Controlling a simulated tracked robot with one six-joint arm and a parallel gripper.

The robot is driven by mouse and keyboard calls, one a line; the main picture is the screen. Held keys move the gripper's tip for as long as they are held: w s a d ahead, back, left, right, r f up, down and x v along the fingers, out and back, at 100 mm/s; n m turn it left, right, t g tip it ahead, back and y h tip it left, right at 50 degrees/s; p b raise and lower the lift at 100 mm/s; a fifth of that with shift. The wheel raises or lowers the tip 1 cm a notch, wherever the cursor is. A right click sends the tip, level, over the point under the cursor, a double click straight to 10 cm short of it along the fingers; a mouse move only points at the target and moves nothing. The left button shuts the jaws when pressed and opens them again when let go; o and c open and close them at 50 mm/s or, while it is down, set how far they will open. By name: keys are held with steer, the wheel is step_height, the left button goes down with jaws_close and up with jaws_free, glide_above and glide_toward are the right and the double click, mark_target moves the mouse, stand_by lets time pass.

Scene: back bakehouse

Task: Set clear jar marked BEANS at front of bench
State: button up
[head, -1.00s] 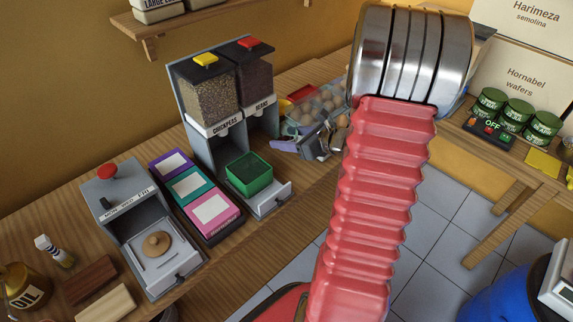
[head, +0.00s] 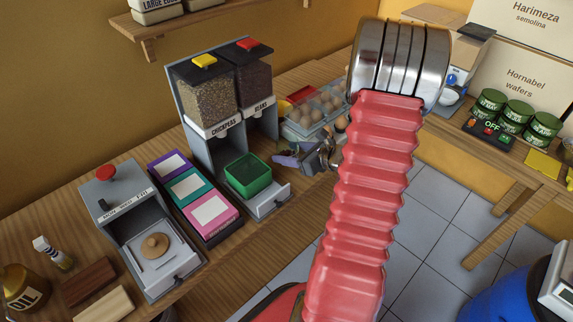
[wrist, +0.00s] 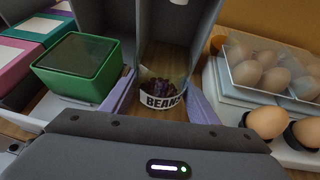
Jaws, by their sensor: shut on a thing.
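The clear jar marked BEANS (wrist: 161,101) shows in the wrist view with dark beans in it. It is upright in the grey bay below the dispenser's spout, between my purple fingers. My gripper (wrist: 160,92) is shut on the jar, one finger at each side. In the head view my gripper (head: 291,159) is at the right side of the dispenser (head: 200,150), low by the bench (head: 130,175). I cannot make out the jar there.
A green box (head: 249,175) stands in the left bay, beside my left finger. An egg tray (head: 312,108) with several eggs is close at the right. Coloured boxes (head: 193,190) and a grey press (head: 150,235) stand further left. The front edge before the dispenser looks mostly clear.

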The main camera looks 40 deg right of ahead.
mark_target(289, 170)
steer(key=shift+f, duration=0.2)
steer(key=shift+f, duration=2.05)
steer(key=o, duration=1.3)
steer(key=v, duration=1.2)
